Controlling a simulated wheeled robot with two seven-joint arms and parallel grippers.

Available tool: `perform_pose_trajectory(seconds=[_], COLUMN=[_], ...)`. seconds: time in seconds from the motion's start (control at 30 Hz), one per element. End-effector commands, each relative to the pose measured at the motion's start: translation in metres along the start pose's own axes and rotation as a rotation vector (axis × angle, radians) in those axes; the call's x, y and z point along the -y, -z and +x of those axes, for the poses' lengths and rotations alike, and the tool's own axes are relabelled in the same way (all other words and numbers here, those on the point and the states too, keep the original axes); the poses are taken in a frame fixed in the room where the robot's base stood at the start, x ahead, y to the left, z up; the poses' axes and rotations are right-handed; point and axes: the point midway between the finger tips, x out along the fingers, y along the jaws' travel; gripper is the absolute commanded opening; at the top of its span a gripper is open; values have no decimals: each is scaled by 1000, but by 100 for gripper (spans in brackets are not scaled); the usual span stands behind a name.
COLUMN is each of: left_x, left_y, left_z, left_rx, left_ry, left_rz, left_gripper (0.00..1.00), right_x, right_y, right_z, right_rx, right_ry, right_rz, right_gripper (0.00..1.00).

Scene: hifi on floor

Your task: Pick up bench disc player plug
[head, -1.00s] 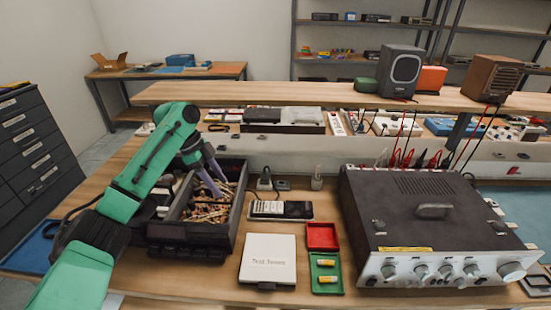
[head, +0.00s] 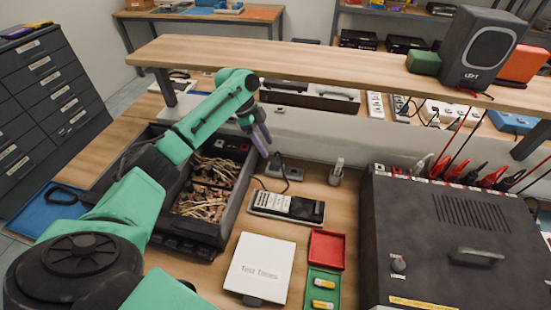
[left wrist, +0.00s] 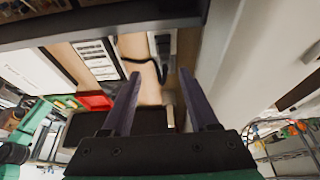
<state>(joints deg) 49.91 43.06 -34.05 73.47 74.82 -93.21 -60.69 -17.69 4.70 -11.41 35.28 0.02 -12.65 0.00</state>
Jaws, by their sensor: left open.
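A black plug (head: 275,165) with a dark cord stands at a grey socket block (head: 292,172) near the back of the bench. Its cord curves down to a flat device (head: 287,206) with a pale panel and a black end. The plug also shows in the left wrist view (left wrist: 163,46), upper middle, with its cord looping left. My left gripper (head: 263,143) has purple fingers and is open and empty. My right gripper is not in view.
A raised shelf (head: 310,68) runs behind. A white box (head: 260,265) lies in front.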

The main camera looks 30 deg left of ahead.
Motion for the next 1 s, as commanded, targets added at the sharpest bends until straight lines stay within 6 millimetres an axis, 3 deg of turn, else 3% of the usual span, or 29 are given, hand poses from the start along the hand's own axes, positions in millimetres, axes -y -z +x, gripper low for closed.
perform_pose_trajectory(seconds=[0.4,0.67,0.8,0.83,1.0], left_x=[3,3,3,3,3], left_y=[1,0,0,0,0], left_z=[68,77,76,76,76], left_rx=[0,1,0,0,0], left_ry=[-2,1,1,1,1], left_rz=[-1,1,0,1,0], left_gripper=[60,60,6,0,0], right_x=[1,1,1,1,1], right_y=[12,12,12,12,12], right_z=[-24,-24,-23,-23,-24], right_rx=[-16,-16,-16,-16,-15], right_ry=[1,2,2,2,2], right_rz=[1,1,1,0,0], right_gripper=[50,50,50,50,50])
